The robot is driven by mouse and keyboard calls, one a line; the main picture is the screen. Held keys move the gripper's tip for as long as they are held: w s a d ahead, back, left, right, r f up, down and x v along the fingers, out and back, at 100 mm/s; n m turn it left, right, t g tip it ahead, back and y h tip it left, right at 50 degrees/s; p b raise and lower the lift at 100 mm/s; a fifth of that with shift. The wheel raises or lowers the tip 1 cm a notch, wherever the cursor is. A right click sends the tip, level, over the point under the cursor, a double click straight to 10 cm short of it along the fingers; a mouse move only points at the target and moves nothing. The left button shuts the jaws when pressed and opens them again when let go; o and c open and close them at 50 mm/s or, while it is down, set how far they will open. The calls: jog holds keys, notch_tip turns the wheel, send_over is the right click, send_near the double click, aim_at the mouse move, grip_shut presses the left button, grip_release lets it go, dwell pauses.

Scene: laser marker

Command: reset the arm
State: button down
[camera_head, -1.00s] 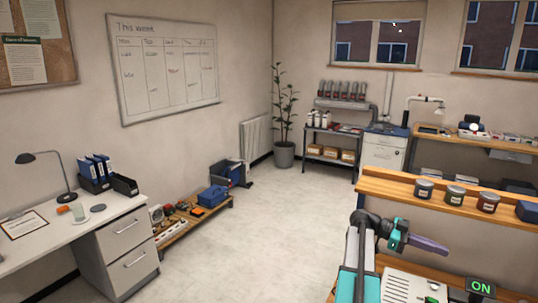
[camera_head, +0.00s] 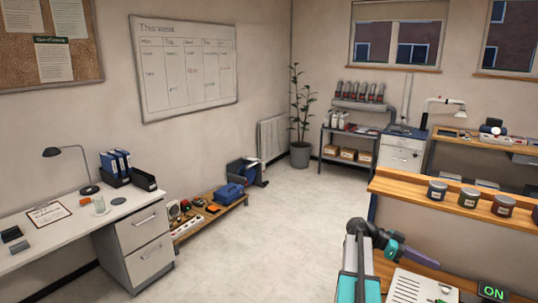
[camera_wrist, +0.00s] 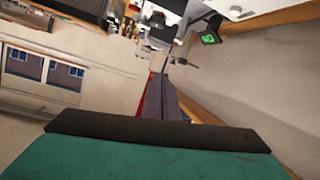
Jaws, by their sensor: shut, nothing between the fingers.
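My arm shows at the lower right of the head view, folded over the bench. My gripper (camera_head: 418,258) points right and slightly down, below the wooden shelf with jars. Its long purple-grey fingers lie together, shut, with nothing seen between them. In the wrist view the shut fingers (camera_wrist: 167,97) reach away from the dark and teal gripper body, and the room appears tilted.
A wooden shelf (camera_head: 406,190) with several jars stands just behind my gripper. A lit ON sign (camera_head: 492,291) is at the lower right. A white desk (camera_head: 60,236) is at left, and a low board (camera_head: 213,220) with tools lies by the wall. The floor (camera_head: 275,240) between is clear.

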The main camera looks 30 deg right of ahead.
jog(key=w+a+f+n+t+y, duration=0.1)
jog(key=w+a+f+n+t, duration=0.55)
jog(key=w+a+f, duration=0.65)
jog(key=w+a+f+n+t+y, duration=0.1)
jog(key=w+a+f+n+t, duration=0.2)
jog(key=w+a+f+n, duration=0.95)
jog(key=w+a+f+n+t+y, duration=0.1)
jog(key=a+f+n+y, duration=0.15)
jog(key=a, duration=1.05)
jog(key=a+f+n+t+y, duration=0.1)
jog(key=a+n+y, duration=0.15)
jog(key=a, duration=1.05)
jog(key=w+a+f+n+t+y, duration=0.1)
jog(key=a+f+n+t, duration=0.15)
jog(key=a, duration=1.05)
jog(key=s+f+g+b, duration=0.2)
jog(key=s+f+b, duration=0.4)
jog(key=f, duration=0.6)
jog(key=s+f+g+b, duration=0.2)
jog(key=s+f+b, duration=0.5)
jog(key=s+f, duration=0.4)
jog(key=s+f+g+b, duration=0.2)
jog(key=s+f+b, duration=0.5)
jog(key=f, duration=0.7)
jog(key=shift+s+d+f+n+g, duration=0.35)
jog(key=shift+s+d, duration=0.1)
jog(key=shift+s, duration=0.4)
jog(key=shift+d+r, duration=0.1)
